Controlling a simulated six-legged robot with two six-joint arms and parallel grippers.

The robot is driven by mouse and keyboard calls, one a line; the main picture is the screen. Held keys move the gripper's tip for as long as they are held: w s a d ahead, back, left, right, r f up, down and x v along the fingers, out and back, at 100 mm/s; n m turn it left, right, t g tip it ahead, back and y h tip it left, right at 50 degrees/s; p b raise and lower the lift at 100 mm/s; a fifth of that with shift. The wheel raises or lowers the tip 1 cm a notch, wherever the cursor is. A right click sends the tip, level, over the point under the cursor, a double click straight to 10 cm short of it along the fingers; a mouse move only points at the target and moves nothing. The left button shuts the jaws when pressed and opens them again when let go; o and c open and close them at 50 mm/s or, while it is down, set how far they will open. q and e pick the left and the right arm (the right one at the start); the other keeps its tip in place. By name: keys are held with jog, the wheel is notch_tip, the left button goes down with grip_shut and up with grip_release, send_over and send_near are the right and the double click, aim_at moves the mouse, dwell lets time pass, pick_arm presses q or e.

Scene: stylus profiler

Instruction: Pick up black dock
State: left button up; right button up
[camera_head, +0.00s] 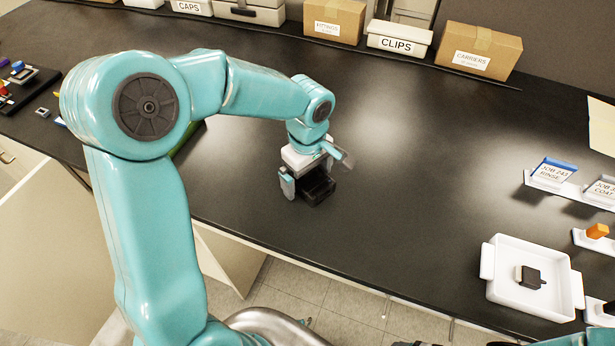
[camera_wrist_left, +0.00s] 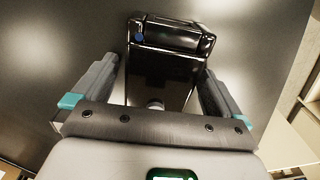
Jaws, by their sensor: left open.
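The black dock (camera_head: 318,188) stands on the black bench top near its front edge, below my left gripper. In the left wrist view the dock (camera_wrist_left: 170,38) is a glossy black block with a raised bar at its far end and a small blue spot. My left gripper (camera_head: 316,172) points down over the dock with its fingers apart. In the left wrist view the open fingers (camera_wrist_left: 160,78) lie on either side of the dock's near part, with gaps visible. Whether the fingertips reach down beside it is unclear. My right gripper is not in view.
A white tray (camera_head: 498,292) holding a small black piece (camera_head: 530,277) sits at the right. White card holders (camera_head: 545,182) stand behind it. Cardboard boxes (camera_head: 480,50) and a CLIPS box (camera_head: 399,40) line the back. The bench right of the dock is clear.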

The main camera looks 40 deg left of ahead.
pick_arm(q)
jog(key=shift+s, duration=0.1)
jog(key=shift+c, duration=1.2)
jog(key=c, duration=0.8)
jog(key=shift+c, duration=0.2)
jog(key=shift+r, duration=0.1)
notch_tip(320, 180, up, 20)
jog(key=p, duration=0.1)
jog(key=o, duration=0.6)
jog(key=c, duration=0.9)
